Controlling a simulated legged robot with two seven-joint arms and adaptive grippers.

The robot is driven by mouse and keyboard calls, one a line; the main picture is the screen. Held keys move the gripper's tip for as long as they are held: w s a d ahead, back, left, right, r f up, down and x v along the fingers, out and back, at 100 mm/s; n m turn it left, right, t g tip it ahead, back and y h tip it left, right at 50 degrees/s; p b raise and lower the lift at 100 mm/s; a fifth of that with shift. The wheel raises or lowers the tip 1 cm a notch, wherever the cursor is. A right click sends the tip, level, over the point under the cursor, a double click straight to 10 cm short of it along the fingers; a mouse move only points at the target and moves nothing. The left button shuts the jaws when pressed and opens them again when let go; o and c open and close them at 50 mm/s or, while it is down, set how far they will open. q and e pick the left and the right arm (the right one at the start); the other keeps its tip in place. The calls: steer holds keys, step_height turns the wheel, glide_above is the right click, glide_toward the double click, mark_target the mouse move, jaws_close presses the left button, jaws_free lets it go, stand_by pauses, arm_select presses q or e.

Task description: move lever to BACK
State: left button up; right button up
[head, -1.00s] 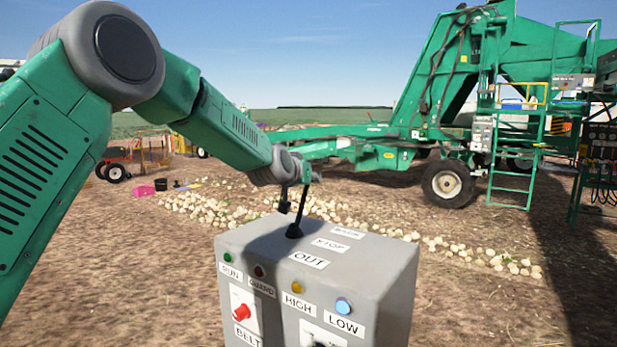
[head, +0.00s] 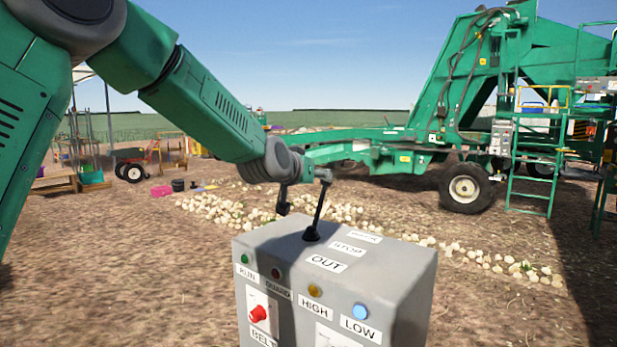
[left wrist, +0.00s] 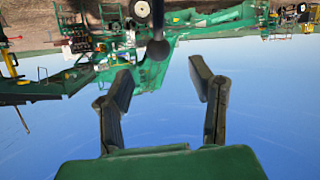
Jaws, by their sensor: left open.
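The lever (head: 318,208) is a thin black stick rising from a dark base on top of the grey control box (head: 395,285). It leans slightly right in the head view. Labels beside it read STOP (head: 347,248) and OUT (head: 325,263); the farthest label (head: 365,236) is too small to read. My left gripper (head: 304,187) is open at the lever's upper part. In the left wrist view, the lever's round black knob (left wrist: 158,49) lies centred between the two open fingers (left wrist: 160,72), near their tips. Contact cannot be told. My right gripper is not in view.
The box front has lights, a red knob (head: 259,313) and labels. Behind lie a row of pale onions (head: 230,208) and a large green machine (head: 465,100) with wheels. Open dirt surrounds the box.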

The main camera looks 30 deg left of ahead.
arm_select(q)
steer(key=v, duration=0.3)
steer(key=shift+s, duration=0.4)
